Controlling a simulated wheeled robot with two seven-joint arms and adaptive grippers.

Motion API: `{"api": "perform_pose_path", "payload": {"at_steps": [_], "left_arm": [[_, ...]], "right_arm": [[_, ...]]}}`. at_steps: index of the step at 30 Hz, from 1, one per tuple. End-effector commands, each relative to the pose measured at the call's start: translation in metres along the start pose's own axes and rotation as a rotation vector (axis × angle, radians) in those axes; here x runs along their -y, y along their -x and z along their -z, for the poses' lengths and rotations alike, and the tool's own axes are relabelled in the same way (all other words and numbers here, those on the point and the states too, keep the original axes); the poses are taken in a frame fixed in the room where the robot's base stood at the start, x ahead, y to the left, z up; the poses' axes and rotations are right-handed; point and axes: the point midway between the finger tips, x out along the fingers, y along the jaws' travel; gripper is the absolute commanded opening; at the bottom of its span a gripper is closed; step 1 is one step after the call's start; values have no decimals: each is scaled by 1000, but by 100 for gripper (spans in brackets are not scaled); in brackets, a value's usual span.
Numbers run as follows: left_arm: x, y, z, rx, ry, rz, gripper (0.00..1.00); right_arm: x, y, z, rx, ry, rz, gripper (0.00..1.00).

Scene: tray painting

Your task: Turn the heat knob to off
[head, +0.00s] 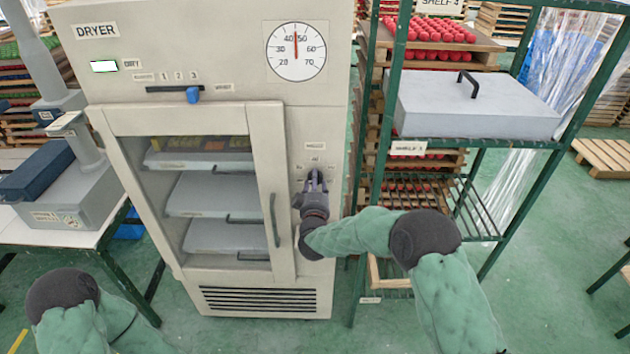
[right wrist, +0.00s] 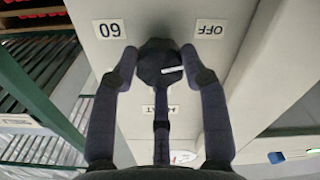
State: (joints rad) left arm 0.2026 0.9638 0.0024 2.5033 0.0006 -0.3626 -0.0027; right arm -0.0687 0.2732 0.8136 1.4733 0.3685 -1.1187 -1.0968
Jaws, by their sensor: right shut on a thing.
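The heat knob (right wrist: 158,58) is dark and many-sided, on the pale front panel of the dryer (head: 225,100). In the right wrist view, which is upside down, its white mark points toward the right side. An OFF label (right wrist: 210,30) and a 60 label (right wrist: 108,30) sit on either side of it. A third label, partly covered, is below it. My right gripper (head: 315,178) is shut on the knob, one finger on each side; in the wrist view its fingertips (right wrist: 159,66) flank it. My left arm shows at the lower left, but its gripper is out of view.
The round gauge (head: 296,51) has its needle nearly straight up, between 40 and 50. A blue slider (head: 193,95) sits in a slot above the dryer's glass door. The door handle (head: 275,220) is left of my right gripper. A green-framed shelf (head: 482,143) stands close on the right.

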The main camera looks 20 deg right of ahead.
Motion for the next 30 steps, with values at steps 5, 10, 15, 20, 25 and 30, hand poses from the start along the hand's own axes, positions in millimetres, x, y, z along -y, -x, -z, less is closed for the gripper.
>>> {"api": "perform_pose_path", "payload": {"at_steps": [5, 10, 15, 20, 25, 30], "left_arm": [[-2, 6, 0, 0, 0, 0, 59], [-3, 9, 0, 0, 0, 0, 59], [-4, 10, 0, 0, 0, 0, 59], [-4, 10, 0, 0, 0, 0, 59], [-4, 10, 0, 0, 0, 0, 59], [-4, 10, 0, 0, 0, 0, 59]], "right_arm": [[2, 1, -4, 8, 115, 7, 12], [2, 1, -4, 8, 189, 6, 12], [2, 1, -4, 8, 229, 6, 12], [2, 1, -5, 8, 243, 6, 12], [2, 1, -5, 8, 245, 6, 12], [2, 2, -5, 8, 245, 7, 12]]}}
